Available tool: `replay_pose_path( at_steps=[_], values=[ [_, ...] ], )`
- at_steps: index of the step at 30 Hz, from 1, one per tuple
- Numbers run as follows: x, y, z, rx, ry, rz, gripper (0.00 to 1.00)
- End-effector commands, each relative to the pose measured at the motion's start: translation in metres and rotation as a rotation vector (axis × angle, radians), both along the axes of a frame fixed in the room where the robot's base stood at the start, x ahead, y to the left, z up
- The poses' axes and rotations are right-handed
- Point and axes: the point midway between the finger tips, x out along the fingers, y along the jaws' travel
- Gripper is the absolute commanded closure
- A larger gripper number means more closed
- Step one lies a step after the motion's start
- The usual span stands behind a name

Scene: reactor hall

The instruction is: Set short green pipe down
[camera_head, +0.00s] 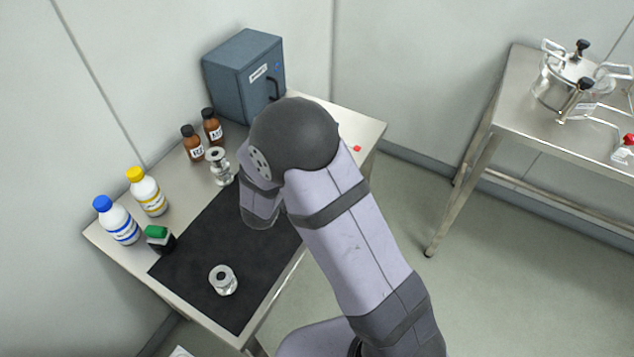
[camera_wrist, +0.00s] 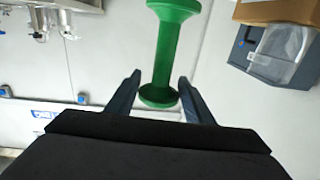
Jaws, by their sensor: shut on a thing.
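The short green pipe (camera_wrist: 166,50) shows in the wrist view as a green tube with a wide round flange at each end. My gripper (camera_wrist: 160,78) is shut on it, its two dark fingers on either side of the tube near the lower flange. In the head view my arm hides both the gripper and the green pipe. The black mat (camera_head: 196,257) lies on the steel table, and a metal flanged pipe piece (camera_head: 223,280) stands on its near part. A second metal flanged piece (camera_head: 220,167) stands by the mat's far left edge.
A blue-grey cabinet (camera_head: 236,78) stands behind. The mat's middle left is bare. A steel bench (camera_head: 545,122) holds a pot.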

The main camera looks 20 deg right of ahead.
Motion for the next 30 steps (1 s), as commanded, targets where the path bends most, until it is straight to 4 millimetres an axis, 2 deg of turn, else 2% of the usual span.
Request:
replay_pose_path(
  at_steps=[5,15,26,30],
  values=[
    [0.0,0.0,-0.007,-0.003,0.0,0.0,0.88],
    [0.0,0.0,-0.048,-0.003,0.0,0.0,0.88],
    [0.001,0.0,-0.059,-0.002,-0.002,0.0,0.88],
    [0.0,0.0,-0.071,-0.002,-0.001,0.0,0.88]
  ],
)
